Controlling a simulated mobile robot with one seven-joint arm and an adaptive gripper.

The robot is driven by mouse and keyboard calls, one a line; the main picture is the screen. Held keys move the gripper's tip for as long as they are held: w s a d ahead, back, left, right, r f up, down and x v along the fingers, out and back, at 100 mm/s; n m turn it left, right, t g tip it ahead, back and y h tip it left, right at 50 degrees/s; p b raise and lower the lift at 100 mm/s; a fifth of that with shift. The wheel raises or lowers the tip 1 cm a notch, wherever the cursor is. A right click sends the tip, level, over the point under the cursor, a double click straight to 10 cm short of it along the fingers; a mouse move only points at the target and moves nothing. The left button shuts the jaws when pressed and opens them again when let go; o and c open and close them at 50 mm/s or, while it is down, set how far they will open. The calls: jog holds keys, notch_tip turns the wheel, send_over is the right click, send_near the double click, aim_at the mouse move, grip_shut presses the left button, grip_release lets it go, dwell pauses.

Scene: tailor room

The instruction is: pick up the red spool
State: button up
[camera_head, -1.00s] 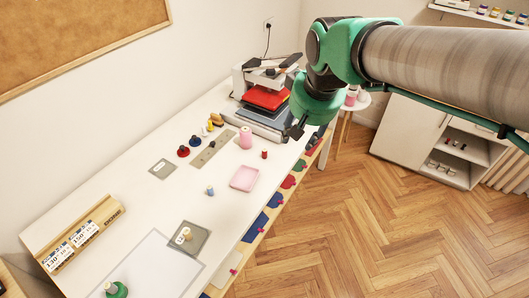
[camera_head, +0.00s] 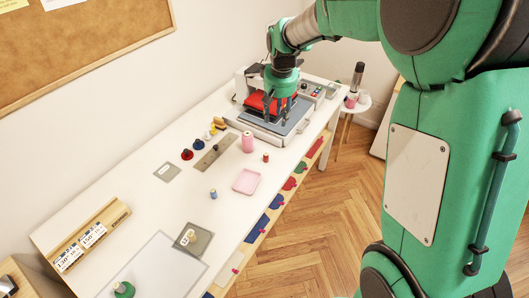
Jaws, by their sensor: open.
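A small red spool (camera_head: 265,157) stands upright on the white table, near its right edge. It is between a pink cylinder (camera_head: 248,142) and a pink tray (camera_head: 246,181). My gripper (camera_head: 284,116) is open and points down over the grey and red press at the far end of the table. It is apart from the red spool, farther back and a little to the right of it. Its fingertips are small and dark here, and nothing shows between them.
The press (camera_head: 264,128) fills the far table end. Red (camera_head: 187,155) and blue (camera_head: 198,144) round-based pieces stand left of a grey strip (camera_head: 213,152). A small blue spool (camera_head: 213,194) stands nearer. The table is bare around the pink tray.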

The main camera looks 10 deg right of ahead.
jog(key=w+f+g+p, duration=0.1)
jog(key=w+f+p, duration=0.1)
jog(key=w+f, duration=0.6)
jog(key=g+p, duration=0.1)
jog(key=p, duration=0.1)
send_over(266, 154)
notch_tip(266, 154, down, 13)
jog(key=shift+s+d, duration=0.15)
notch_tip(266, 154, down, 8)
jog(key=shift+f+p, duration=0.25)
jog(key=shift+p, duration=0.2)
jog(key=shift+f, duration=0.1)
jog(key=shift+s+a+f+p, duration=0.15)
jog(key=shift+f+p, duration=0.25)
jog(key=shift+f, duration=2.1)
